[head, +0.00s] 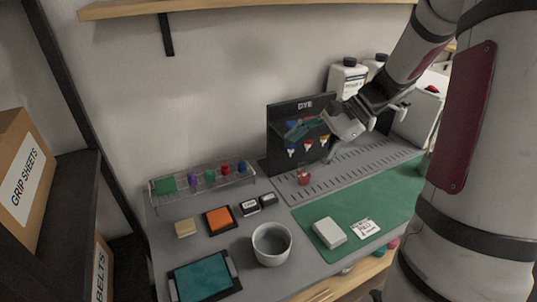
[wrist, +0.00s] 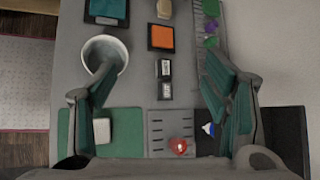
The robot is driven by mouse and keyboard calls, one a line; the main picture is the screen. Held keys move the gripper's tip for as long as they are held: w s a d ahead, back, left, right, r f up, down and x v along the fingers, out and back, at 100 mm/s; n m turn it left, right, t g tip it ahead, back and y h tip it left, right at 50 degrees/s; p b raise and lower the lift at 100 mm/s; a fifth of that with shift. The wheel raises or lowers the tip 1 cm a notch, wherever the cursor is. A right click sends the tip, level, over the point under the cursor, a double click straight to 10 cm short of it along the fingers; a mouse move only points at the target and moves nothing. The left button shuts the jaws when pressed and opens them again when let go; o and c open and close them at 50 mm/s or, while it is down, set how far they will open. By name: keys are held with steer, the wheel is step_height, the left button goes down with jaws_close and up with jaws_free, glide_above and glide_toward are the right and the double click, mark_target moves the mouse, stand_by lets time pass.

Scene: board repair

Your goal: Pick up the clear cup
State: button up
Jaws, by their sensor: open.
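No plainly clear cup can be made out. A small red item (head: 303,177), perhaps a little cup with red in it, stands on the slotted grey grate (head: 345,162) in front of the DYE rack; it is too small to tell. It also shows low in the wrist view (wrist: 179,146), between my finger bases. A larger grey-white round cup (head: 271,244), seemingly opaque, stands at the table's front; in the wrist view (wrist: 112,44) my left finger partly covers it. My gripper (head: 312,135) is open and empty, raised in front of the DYE rack; its spread fingers fill the wrist view (wrist: 155,68).
The black DYE rack (head: 283,130) holds coloured bottles behind my gripper. A wire rack (head: 238,178) with coloured items, an orange pad (head: 218,220), a teal pad (head: 203,279) and small dark blocks stand left. A white box (head: 329,232) lies on the green mat (head: 385,205). A shelf (head: 230,8) hangs above.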

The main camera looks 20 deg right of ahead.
steer(key=w+d+f+m+t+y+b, duration=0.2)
steer(key=w+d+f+m+t+b, duration=0.25)
steer(key=d+f, duration=0.55)
steer(key=m+t+h+b, duration=0.1)
steer(key=m+t+b, duration=0.1)
steer(key=m+t, duration=0.45)
glide_toward(304, 174)
steer(key=shift+m+g, duration=0.6)
steer(key=shift+g, duration=0.3)
steer(key=d+r, duration=0.1)
steer(key=d, duration=0.1)
steer(key=d+r, duration=0.1)
steer(key=shift+s+d+r, duration=0.2)
steer(key=shift+d+r, duration=0.1)
steer(key=shift+d, duration=0.1)
steer(key=shift+w+d+f, duration=0.1)
steer(key=shift+w+f, duration=0.05)
steer(key=x, duration=1.3)
steer(key=shift+w+f+b, duration=0.15)
steer(key=shift+w+b, duration=0.05)
steer(key=shift+b, duration=0.1)
steer(key=shift+c, duration=0.3)
steer(key=c, duration=1.3)
